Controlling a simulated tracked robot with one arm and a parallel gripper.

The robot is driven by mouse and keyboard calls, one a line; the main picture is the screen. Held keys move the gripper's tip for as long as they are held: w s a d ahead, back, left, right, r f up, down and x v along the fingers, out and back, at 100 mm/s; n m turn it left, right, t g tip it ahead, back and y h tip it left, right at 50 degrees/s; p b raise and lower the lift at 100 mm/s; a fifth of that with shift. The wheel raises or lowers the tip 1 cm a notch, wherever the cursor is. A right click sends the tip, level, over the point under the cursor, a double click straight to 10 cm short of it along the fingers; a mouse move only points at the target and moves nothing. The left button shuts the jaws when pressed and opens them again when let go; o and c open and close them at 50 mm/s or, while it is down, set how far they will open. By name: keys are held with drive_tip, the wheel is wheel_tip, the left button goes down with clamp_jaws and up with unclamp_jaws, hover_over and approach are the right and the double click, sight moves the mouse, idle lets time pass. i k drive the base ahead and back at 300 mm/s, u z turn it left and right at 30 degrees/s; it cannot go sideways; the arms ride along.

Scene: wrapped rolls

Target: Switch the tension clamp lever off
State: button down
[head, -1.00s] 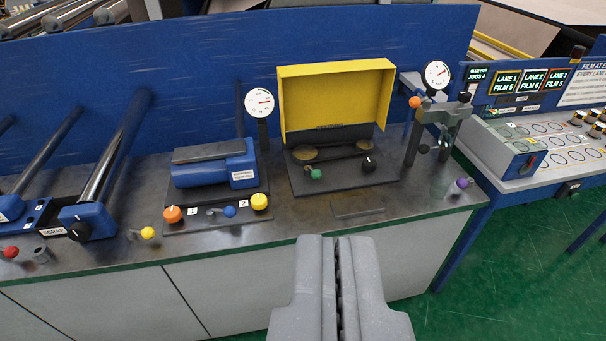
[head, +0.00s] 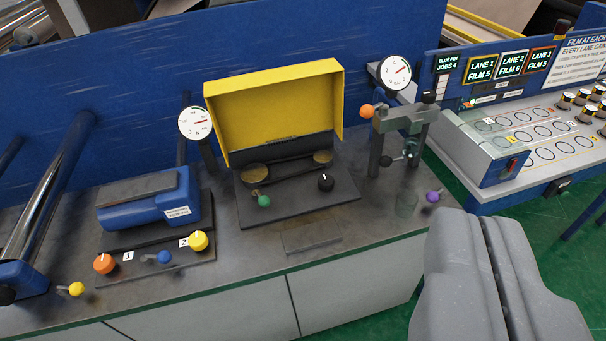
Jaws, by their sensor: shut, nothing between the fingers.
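No label reading "tension clamp" is legible. A dark clamp-like frame (head: 408,122) stands at the bench's right end, with an orange ball (head: 366,111) at its upper left and a round gauge behind it. A short lever with a purple ball (head: 432,197) sticks up at the bench edge to its right. Other ball levers are green (head: 264,201), blue (head: 164,257) and yellow (head: 76,289). I cannot tell which one is the tension clamp lever. My gripper (head: 480,218) is shut and empty at the lower right, in front of the bench, apart from the purple ball in the picture.
An open yellow-lidded box (head: 275,105) stands mid-bench, with a black knob (head: 325,182) on its base. A blue unit (head: 150,203) with orange and yellow knobs is to its left. A control console (head: 500,145) stands at the right. The bench's front strip is mostly clear.

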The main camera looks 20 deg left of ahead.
sight(264, 201)
drive_tip(key=u, duration=0.05)
drive_tip(key=i, duration=1.05)
drive_tip(key=u, duration=0.7)
drive_tip(key=i, duration=0.4)
drive_tip(key=u, duration=0.35)
